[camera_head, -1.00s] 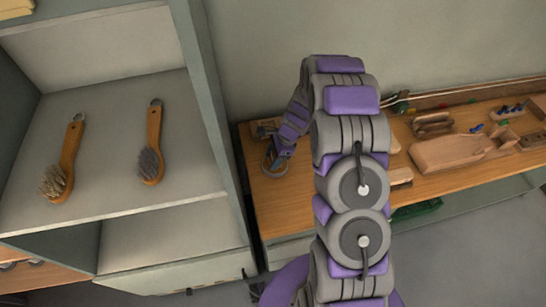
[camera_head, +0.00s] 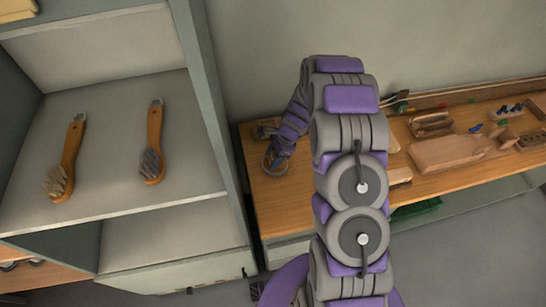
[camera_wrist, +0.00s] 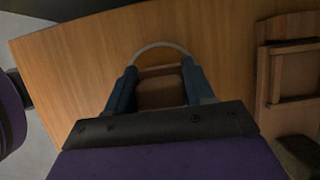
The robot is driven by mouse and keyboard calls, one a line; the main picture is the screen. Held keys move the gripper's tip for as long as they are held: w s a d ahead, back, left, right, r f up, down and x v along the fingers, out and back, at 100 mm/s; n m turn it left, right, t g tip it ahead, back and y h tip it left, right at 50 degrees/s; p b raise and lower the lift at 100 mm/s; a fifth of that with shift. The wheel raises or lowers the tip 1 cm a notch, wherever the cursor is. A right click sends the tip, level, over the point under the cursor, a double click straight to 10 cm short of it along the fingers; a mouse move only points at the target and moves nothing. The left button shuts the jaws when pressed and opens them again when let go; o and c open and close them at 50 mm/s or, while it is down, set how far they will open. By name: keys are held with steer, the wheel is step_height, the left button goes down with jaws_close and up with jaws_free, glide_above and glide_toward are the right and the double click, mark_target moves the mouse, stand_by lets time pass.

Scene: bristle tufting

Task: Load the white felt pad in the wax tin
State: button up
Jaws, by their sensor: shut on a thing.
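My gripper (camera_wrist: 160,85) is low over the left end of the wooden workbench; it also shows in the head view (camera_head: 274,161). Its two blue fingers are shut on a round, pale-rimmed thing (camera_wrist: 160,45). The thin rim arcs just beyond the fingertips. Brown surfaces show inside the arc and between the fingers. I cannot tell whether this thing is the wax tin, or whether it touches the bench. I cannot make out the white felt pad in either view.
The workbench (camera_head: 275,210) holds a wooden block-shaped piece (camera_head: 450,152) and small tools at right. A wooden frame (camera_wrist: 290,75) lies right of my gripper. Two brushes (camera_head: 66,160) (camera_head: 153,145) lie on the grey shelf (camera_head: 110,175) at left. Bare bench lies left of my gripper.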

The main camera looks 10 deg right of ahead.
mark_target(273, 154)
stand_by(0.3)
steer(key=shift+r+p, duration=2.8)
steer(key=shift+r, duration=0.75)
